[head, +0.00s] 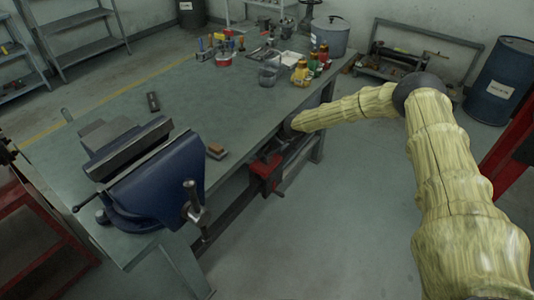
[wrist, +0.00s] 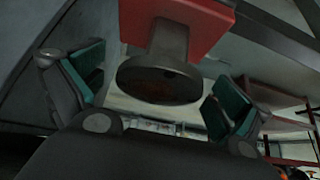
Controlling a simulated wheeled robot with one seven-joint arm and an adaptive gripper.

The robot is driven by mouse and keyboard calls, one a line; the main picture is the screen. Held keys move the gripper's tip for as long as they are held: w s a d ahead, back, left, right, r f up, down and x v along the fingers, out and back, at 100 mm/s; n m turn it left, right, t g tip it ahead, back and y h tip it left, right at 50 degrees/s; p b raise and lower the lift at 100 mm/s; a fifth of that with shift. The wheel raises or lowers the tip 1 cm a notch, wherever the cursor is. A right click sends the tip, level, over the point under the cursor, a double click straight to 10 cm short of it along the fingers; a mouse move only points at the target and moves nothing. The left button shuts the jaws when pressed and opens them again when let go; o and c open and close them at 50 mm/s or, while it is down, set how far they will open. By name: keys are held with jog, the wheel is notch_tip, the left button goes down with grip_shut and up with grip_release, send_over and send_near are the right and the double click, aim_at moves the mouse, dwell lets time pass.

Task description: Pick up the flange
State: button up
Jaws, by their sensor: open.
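In the wrist view my gripper (wrist: 152,88) is open, with a teal-padded finger on each side. Between the fingers, farther off, is a dark round disc (wrist: 158,82) on a grey stem below a red block (wrist: 195,20). The fingers do not appear to touch the disc. I cannot tell for sure whether this disc is the flange; no other clear flange shows. In the head view my arm reaches to the bench's right edge, and the gripper is mostly hidden there, close to a red block (head: 267,171) on that edge.
The workbench (head: 120,103) carries a large blue vise (head: 155,180) at the near end. Bottles, cans and a glass jar (head: 267,76) stand at the far end, with a grey pot (head: 331,36). A blue drum (head: 498,85) stands at right.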

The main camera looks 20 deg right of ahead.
jog(key=shift+c, duration=0.2)
jog(key=c, duration=1.7)
jog(key=shift+c, duration=0.3)
jog(key=shift+r, duration=0.1)
